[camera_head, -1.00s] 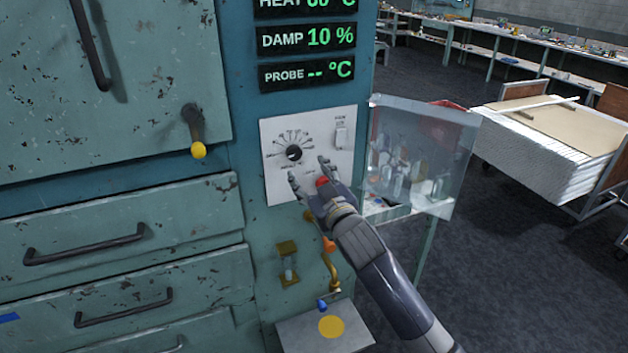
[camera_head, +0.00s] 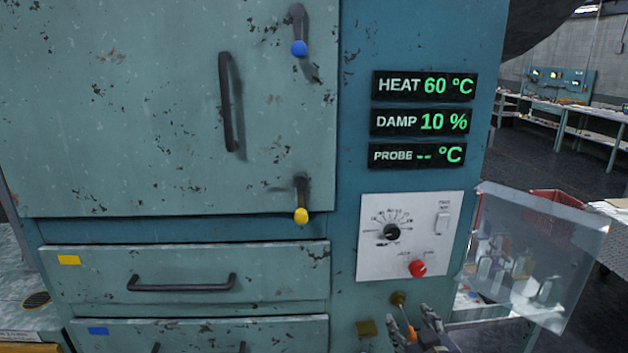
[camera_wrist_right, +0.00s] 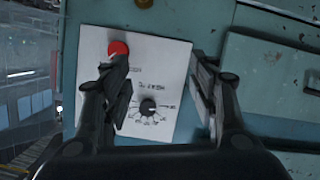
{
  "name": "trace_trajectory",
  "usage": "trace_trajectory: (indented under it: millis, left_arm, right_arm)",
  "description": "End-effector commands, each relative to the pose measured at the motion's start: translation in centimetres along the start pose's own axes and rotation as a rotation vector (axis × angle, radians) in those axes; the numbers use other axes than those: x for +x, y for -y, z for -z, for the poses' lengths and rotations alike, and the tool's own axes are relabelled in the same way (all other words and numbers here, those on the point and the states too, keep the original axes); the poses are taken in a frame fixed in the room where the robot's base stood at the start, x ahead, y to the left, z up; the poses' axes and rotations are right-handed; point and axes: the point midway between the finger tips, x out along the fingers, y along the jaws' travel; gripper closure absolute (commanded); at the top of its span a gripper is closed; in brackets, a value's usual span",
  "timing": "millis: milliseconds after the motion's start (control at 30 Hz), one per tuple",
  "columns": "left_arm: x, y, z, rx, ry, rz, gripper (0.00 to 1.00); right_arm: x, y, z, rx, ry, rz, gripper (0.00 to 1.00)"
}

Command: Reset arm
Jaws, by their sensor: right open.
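My right gripper (camera_head: 425,328) shows at the bottom edge of the head view, below the white control panel (camera_head: 372,262). It is open and holds nothing. In the right wrist view its two fingers (camera_wrist_right: 162,85) stand apart in front of the panel, which carries a black dial (camera_wrist_right: 148,106) and a red knob (camera_wrist_right: 118,48). The left finger partly overlaps the area just under the red knob. In the head view the dial (camera_head: 390,232) and red knob (camera_head: 418,268) are unobstructed. My left gripper is not in view.
The teal cabinet has a door (camera_head: 170,110) with blue and yellow latches, and drawers (camera_head: 190,280) below. Displays (camera_head: 422,122) read HEAT 60, DAMP 10 and a blank PROBE. A clear sheet (camera_head: 540,255) stands right of the panel. Workbenches line the far right.

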Motion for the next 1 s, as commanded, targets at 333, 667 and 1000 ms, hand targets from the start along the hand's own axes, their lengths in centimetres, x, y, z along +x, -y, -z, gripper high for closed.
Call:
trace_trajectory:
  millis: [333,667,1000]
  left_arm:
    - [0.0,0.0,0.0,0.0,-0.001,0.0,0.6]
    - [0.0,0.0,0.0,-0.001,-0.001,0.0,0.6]
    - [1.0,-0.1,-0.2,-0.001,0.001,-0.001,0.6]
  right_arm:
    - [-14.2,5.8,-17.5,0.066,0.577,0.125,0.46]
    - [-24.8,7.9,-23.4,0.086,0.885,0.207,0.46]
    - [-22.8,10.2,-30.6,0.083,0.957,0.227,0.46]
